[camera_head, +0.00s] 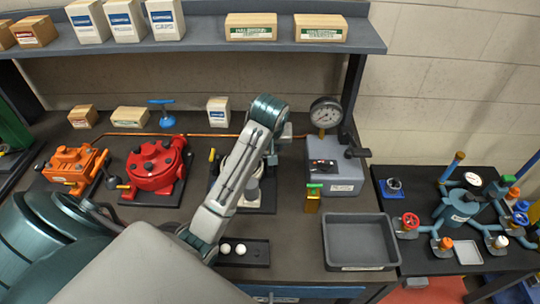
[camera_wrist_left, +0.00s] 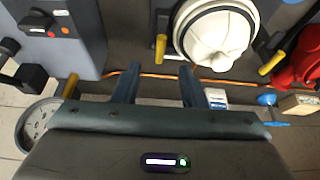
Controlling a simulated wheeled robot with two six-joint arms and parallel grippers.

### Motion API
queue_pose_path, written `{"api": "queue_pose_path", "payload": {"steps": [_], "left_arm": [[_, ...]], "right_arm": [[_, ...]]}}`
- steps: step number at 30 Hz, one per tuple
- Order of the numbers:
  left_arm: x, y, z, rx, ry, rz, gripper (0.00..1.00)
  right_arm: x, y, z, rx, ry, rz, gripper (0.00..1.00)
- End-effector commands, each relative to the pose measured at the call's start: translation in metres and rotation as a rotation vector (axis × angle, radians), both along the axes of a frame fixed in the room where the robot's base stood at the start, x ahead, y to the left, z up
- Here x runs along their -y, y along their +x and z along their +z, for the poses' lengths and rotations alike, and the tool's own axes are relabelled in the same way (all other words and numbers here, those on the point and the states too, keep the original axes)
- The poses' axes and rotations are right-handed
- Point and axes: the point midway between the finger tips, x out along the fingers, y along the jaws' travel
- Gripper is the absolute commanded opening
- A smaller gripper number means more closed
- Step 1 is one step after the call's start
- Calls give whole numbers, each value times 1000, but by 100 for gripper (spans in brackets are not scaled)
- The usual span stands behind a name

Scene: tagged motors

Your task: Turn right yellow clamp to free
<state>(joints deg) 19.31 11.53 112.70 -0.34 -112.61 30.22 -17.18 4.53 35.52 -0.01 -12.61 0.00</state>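The white motor (camera_wrist_left: 215,35) sits on a dark base plate; in the head view my left arm covers much of it (camera_head: 252,188). The right yellow clamp (camera_wrist_left: 160,47) shows in the left wrist view as a short yellow handle beside the motor; in the head view my arm hides it. The left yellow clamp (camera_head: 212,155) stands on the motor's other side and also shows in the left wrist view (camera_wrist_left: 272,64). My left gripper (camera_wrist_left: 160,72) is open and empty, its fingers either side of the right clamp's line, apparently short of it. It reaches behind the motor (camera_head: 272,152). My right gripper is not in view.
A red motor (camera_head: 153,165) and an orange one (camera_head: 75,165) stand left. A grey box (camera_head: 335,178) with a gauge (camera_head: 326,112) stands right, behind an empty grey tray (camera_head: 358,218). An orange cable (camera_wrist_left: 155,75) runs along the back. A shelf (camera_head: 200,40) overhangs.

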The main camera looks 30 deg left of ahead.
Motion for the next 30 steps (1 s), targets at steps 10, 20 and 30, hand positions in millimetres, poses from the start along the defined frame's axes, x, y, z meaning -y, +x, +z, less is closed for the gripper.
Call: {"api": "queue_pose_path", "payload": {"steps": [10,20,30], "left_arm": [[6,-11,30,-1,0,1,38],[7,-11,29,-1,0,1,38],[6,-10,29,-1,0,1,38]], "right_arm": [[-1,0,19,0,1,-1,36],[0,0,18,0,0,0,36],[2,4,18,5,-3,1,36]]}}
